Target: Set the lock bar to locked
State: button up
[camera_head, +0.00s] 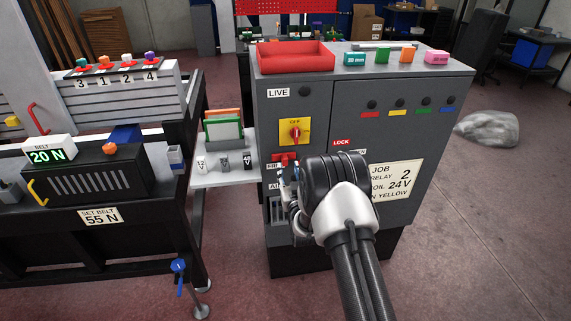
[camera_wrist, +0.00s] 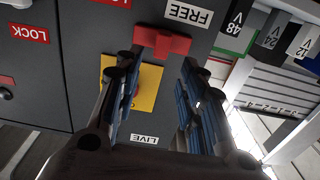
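The red lock bar (camera_head: 284,157) is on the grey cabinet front, under the yellow panel with the red rotary switch (camera_head: 295,132). In the wrist view, which is upside down, the lock bar (camera_wrist: 162,43) sits beside the white FREE label (camera_wrist: 187,12), nearer to it than to the red LOCK label cut off at the top edge. My gripper (camera_head: 287,177) is in front of the cabinet, just below the bar. In the wrist view my gripper (camera_wrist: 160,64) is open, with its blue-padded fingers either side of the bar's width. Contact with the bar cannot be told.
A side shelf (camera_head: 225,178) with small voltage blocks and upright cards stands left of the cabinet. A red tray (camera_head: 295,57) and several coloured blocks are on the cabinet top. A conveyor bench (camera_head: 100,235) is at the left. The floor at right is open, with a grey rock (camera_head: 487,128).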

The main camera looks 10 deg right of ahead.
aim_at(285, 160)
jog(key=w+b, duration=0.1)
jog(key=w, duration=0.5)
jog(key=shift+w, duration=0.35)
jog(key=shift+c, duration=0.4)
grip_shut()
